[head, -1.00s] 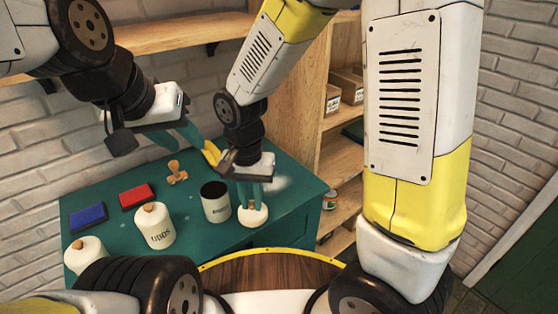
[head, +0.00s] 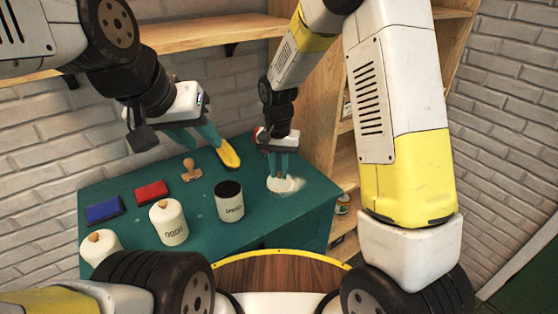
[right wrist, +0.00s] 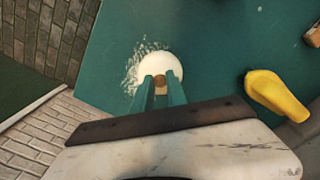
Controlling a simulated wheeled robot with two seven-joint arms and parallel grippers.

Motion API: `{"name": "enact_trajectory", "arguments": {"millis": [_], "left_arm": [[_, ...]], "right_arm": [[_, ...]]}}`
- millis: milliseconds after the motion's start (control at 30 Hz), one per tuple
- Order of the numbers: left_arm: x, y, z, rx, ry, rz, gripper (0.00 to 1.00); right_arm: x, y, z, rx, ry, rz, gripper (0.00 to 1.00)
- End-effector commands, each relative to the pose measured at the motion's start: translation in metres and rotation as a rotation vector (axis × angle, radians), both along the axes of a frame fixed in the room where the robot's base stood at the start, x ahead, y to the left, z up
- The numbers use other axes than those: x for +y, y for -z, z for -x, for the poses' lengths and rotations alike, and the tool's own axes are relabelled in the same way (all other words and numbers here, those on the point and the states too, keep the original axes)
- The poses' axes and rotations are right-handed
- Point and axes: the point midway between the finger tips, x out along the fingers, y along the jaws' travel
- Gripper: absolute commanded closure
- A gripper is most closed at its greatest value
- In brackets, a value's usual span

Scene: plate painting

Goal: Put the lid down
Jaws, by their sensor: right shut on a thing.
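The lid (head: 283,186) is round and white with a small wooden knob. My right gripper (head: 283,170) is shut on its knob, with the lid level at the table's surface, right of the open canister. The right wrist view also shows the lid (right wrist: 160,64) at the fingertips, beside a white powdery patch. I cannot tell whether it fully touches the table. The open white canister (head: 230,205) shows a dark inside.
On the teal table (head: 200,250) stand two lidded white canisters (head: 169,226) (head: 98,250). A red pad (head: 151,193), a blue pad (head: 103,210) and a wooden stamp (head: 191,171) lie behind them. A wooden shelf unit (head: 345,150) stands at the right.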

Motion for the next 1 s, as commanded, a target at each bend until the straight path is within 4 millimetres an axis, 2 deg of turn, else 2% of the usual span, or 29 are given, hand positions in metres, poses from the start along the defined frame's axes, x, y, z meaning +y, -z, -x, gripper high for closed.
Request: {"name": "enact_trajectory", "arguments": {"millis": [100,467,500,600,867,1000], "left_arm": [[0.000,0.000,0.000,0.000,0.000,0.000,0.64],[0.000,0.000,0.000,0.000,0.000,0.000,0.64],[0.000,0.000,0.000,0.000,0.000,0.000,0.64],[0.000,0.000,0.000,0.000,0.000,0.000,0.64],[0.000,0.000,0.000,0.000,0.000,0.000,0.64],[0.000,0.000,0.000,0.000,0.000,0.000,0.64]], "right_arm": [[0.000,0.017,0.000,0.001,0.001,0.001,1.00],[0.000,0.020,0.000,0.000,0.001,0.000,1.00],[0.000,0.020,0.000,-0.001,0.001,0.000,0.76],[0.000,0.020,0.000,-0.001,0.001,0.000,0.60],[0.000,0.020,0.000,-0.001,0.001,-0.001,0.60],[0.001,0.011,-0.001,-0.004,0.001,-0.001,0.60]]}}
